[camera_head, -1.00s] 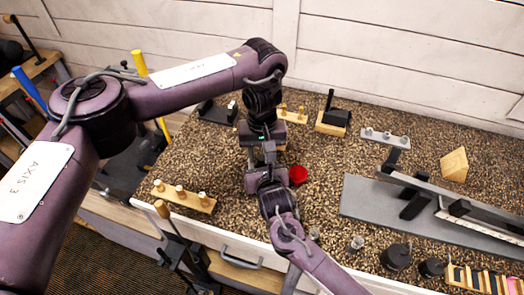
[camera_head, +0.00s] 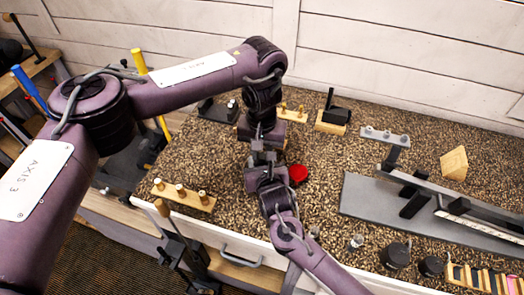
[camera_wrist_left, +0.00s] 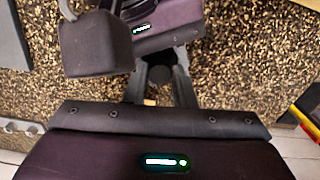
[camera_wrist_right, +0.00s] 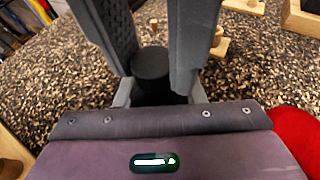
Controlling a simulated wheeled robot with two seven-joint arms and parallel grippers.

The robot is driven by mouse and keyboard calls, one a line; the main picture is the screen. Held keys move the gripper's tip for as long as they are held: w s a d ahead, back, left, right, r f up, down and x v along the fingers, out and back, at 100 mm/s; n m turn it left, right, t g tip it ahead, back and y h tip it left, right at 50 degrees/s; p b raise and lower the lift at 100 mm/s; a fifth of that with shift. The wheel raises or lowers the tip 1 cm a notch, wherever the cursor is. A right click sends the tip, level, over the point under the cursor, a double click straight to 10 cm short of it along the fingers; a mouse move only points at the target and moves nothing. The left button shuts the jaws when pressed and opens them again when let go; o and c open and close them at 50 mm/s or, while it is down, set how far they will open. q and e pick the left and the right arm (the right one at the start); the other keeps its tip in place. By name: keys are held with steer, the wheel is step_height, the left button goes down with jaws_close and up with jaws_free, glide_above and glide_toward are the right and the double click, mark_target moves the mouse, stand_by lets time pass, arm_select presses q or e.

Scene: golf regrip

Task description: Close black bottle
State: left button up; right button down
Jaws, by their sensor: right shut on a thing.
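A black cylinder, likely the black bottle (camera_wrist_right: 152,66), stands between the fingers in the right wrist view; its dark round top also shows in the left wrist view (camera_wrist_left: 160,76). My right gripper (camera_wrist_right: 160,92) is shut on it. My left gripper (camera_wrist_left: 160,88) faces it from the opposite side, with its fingers spread on either side of the bottle. Its large grey fingers also show at the top of the right wrist view. In the head view the left gripper (camera_head: 263,148) and right gripper (camera_head: 262,165) meet and hide the bottle. I cannot make out a separate cap.
A round red thing (camera_head: 298,174) lies just right of the grippers. Wooden peg racks (camera_head: 184,195) and a black-topped wooden block (camera_head: 333,118) stand around. A grey plate with a long bar (camera_head: 420,218) fills the right side. Black jars (camera_head: 395,255) stand near the front edge.

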arm_select(q)
steer(key=o, duration=0.4)
steer(key=shift+c, duration=0.2)
steer(key=shift+r, duration=2.3)
steer(key=shift+c, duration=0.3)
step_height(320, 180, up, 4)
steer(key=shift+f+m, duration=0.25)
steer(key=shift+m, duration=0.25)
steer(key=shift+r, duration=0.25)
steer(key=shift+f, duration=4.05)
